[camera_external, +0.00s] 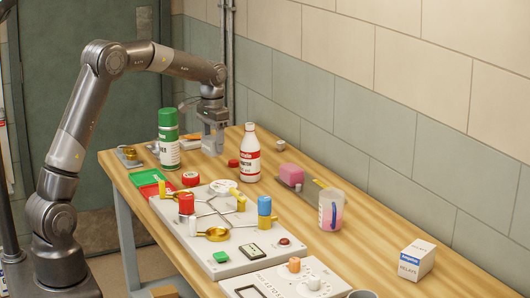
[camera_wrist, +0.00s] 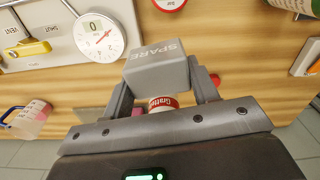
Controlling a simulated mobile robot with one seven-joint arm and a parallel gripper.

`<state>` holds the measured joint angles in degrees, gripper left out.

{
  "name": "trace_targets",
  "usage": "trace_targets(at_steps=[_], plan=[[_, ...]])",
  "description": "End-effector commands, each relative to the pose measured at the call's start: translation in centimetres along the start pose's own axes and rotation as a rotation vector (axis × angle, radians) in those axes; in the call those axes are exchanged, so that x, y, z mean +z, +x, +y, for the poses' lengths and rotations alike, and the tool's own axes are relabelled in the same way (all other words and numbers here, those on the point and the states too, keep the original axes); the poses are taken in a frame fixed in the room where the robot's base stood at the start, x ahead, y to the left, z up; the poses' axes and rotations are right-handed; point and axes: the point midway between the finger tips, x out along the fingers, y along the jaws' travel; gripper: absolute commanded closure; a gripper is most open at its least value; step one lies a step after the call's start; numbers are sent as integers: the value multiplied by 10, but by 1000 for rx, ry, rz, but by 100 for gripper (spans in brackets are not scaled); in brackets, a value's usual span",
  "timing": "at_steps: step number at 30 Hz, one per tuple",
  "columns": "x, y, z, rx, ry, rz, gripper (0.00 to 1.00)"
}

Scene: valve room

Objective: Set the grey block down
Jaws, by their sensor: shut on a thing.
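The grey block (camera_wrist: 163,65), marked SPARE, sits between the two fingers of my gripper (camera_wrist: 163,85) in the wrist view. The fingers are shut on its sides. In the external view my gripper (camera_external: 213,146) points down at the far part of the wooden table (camera_external: 345,258), between the green spray can and the white bottle. The block is hard to tell from the grey fingers there. I cannot tell whether its underside touches the table.
The green can (camera_external: 168,140) stands left of my gripper and the white bottle (camera_external: 250,155) right of it. A red cap (camera_external: 233,163) lies between. The valve panel (camera_external: 228,250) with a gauge (camera_wrist: 100,37) is nearer the camera. A measuring jug (camera_external: 331,211) stands at right.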

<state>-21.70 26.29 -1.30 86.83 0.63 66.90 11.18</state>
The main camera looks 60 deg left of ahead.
Motion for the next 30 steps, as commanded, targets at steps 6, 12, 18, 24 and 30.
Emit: trace_targets(at_steps=[6, 12, 18, 24, 30], plan=[[-1, -19, 0, -1, 0, 3, 69], [-1, -55, 0, -1, 0, 4, 69], [-16, -53, 36, -1, 106, -1, 69], [-36, -54, 94, -3, 268, 0, 69], [-54, -56, 191, -5, 525, -1, 69]])
